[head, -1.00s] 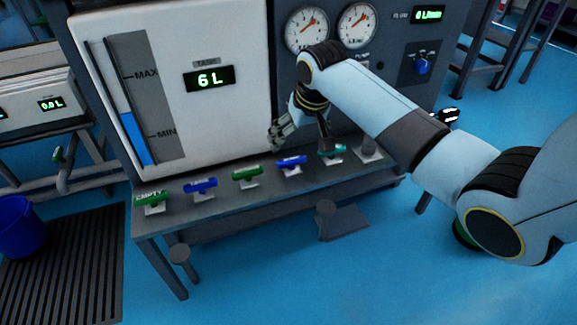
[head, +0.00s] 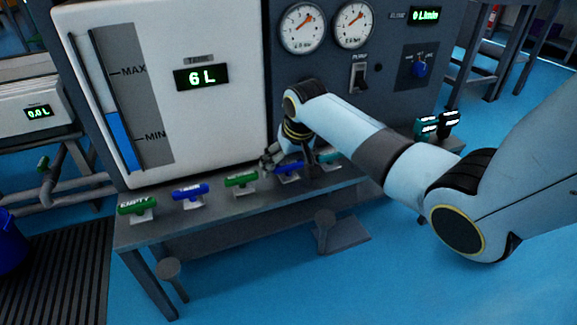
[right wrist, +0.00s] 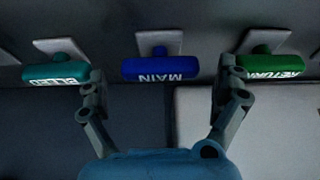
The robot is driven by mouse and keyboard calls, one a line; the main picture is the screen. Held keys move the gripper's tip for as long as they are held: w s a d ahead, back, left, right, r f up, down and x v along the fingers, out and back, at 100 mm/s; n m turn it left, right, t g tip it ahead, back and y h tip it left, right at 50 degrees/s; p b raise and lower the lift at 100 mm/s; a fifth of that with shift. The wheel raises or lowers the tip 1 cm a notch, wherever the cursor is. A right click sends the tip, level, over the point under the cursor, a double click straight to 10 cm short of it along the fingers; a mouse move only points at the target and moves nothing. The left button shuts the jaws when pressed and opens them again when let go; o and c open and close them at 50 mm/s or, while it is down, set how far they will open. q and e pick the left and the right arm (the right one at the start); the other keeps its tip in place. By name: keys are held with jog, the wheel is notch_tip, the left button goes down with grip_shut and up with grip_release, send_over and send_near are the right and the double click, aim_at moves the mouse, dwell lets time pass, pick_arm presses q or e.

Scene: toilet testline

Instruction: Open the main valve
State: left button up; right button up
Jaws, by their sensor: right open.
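The main valve has a blue bar handle marked MAIN (right wrist: 160,69) on a pale mount. In the head view it is the blue handle (head: 289,169) on the shelf, partly hidden by my right gripper (head: 269,162). In the right wrist view my right gripper (right wrist: 162,78) is open and empty. Its two fingers stand apart, one on each side of the MAIN handle, with gaps to it. I cannot tell how far the fingertips are from it in depth. My left gripper is not in view.
A teal handle marked BLEED (right wrist: 55,78) and a green handle marked RETURN (right wrist: 269,67) flank the main valve close by. Further left on the shelf are a blue handle (head: 190,192) and a green EMPTY handle (head: 138,205). The white tank panel (head: 215,115) rises behind.

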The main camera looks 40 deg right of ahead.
jog(key=c, duration=1.1)
